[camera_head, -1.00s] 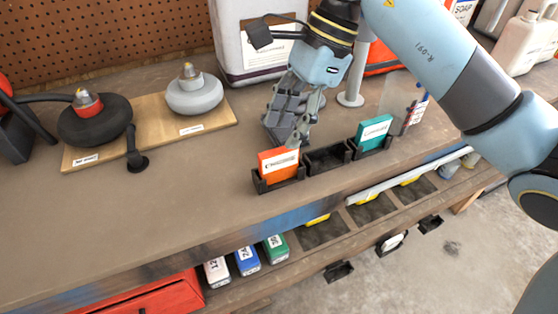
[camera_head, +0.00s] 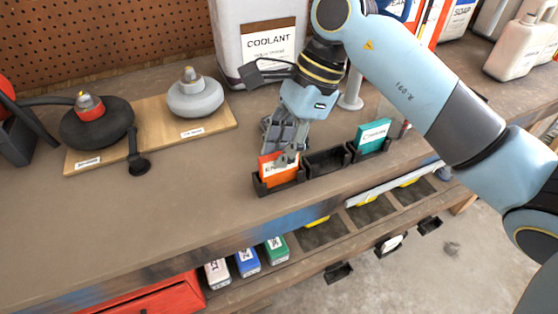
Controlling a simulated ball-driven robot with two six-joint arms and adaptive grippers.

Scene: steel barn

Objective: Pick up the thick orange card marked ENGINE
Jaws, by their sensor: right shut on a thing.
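The thick orange card (camera_head: 271,171) stands upright in the left slot of a black holder (camera_head: 262,189) on the workbench. Its white label is partly covered by a finger, so only the start of the word shows. My right gripper (camera_head: 287,158) is above and behind the holder, its fingers pointing down and shut on the card's upper right part. The card's lower part is still inside the slot. My left gripper is not in view.
The holder's middle slot (camera_head: 327,163) is empty; a teal card (camera_head: 372,135) stands in its right slot. A white coolant jug (camera_head: 231,42) is behind. A wooden board (camera_head: 152,145) with two round weights lies left. The bench front left is clear.

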